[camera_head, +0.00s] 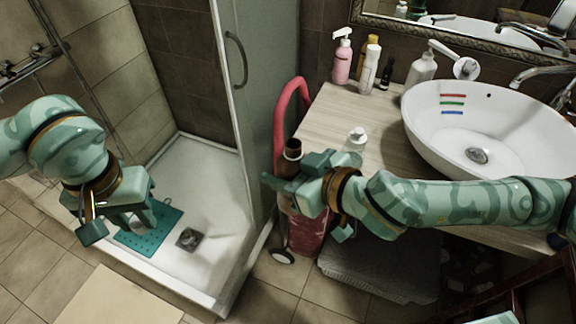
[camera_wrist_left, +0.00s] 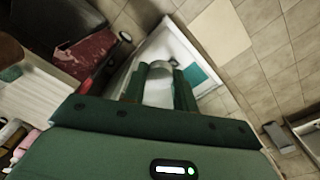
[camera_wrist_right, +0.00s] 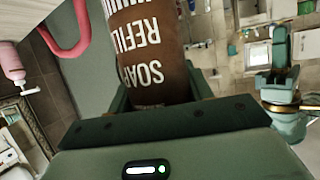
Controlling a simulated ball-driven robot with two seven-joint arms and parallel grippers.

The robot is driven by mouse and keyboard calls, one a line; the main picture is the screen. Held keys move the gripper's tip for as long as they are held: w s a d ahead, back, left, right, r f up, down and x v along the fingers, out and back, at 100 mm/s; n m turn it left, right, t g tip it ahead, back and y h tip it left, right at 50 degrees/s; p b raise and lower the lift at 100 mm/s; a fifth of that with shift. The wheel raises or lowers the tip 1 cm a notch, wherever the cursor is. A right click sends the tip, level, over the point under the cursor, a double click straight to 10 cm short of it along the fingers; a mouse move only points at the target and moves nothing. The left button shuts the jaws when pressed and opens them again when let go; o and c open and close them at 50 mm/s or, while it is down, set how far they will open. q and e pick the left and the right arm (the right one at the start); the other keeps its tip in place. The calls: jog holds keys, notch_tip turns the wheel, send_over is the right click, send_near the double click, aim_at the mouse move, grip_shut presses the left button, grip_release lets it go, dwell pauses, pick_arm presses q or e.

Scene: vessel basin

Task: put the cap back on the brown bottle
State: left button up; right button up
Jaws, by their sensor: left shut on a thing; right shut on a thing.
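The brown bottle (camera_head: 291,160) stands roughly upright in my right gripper (camera_head: 288,182), just off the counter's left edge, its dark top facing up. In the right wrist view the brown bottle (camera_wrist_right: 150,50) fills the space between the fingers, with "SOAP REFILL" lettering. My left gripper (camera_head: 135,222) is over the shower tray, well left of the bottle. In the left wrist view its fingers are shut on a pale, rounded thing (camera_wrist_left: 158,88), which looks like the cap. It is mostly hidden by the fingers in the head view.
A red cart (camera_head: 304,232) stands below. A glass shower door (camera_head: 245,80) stands between counter and shower.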

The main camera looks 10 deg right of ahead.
pick_arm(q)
jog(key=w+d+r, duration=0.1)
jog(key=d+r, duration=0.4)
jog(key=d, duration=0.4)
jog(key=w+d+r+m, duration=0.1)
jog(key=w+d+r, duration=0.1)
jog(key=d+r, duration=0.4)
jog(key=w+d+r, duration=0.1)
jog(key=d+r, duration=0.5)
jog(key=d, duration=0.5)
jog(key=shift+w+d+r, duration=0.2)
jog(key=shift+d, duration=0.2)
jog(key=shift+d+f, duration=0.1)
jog(key=shift+f, duration=1.9)
jog(key=shift+s, duration=0.1)
jog(key=shift+f, duration=0.85)
jog(key=shift+f, duration=0.6)
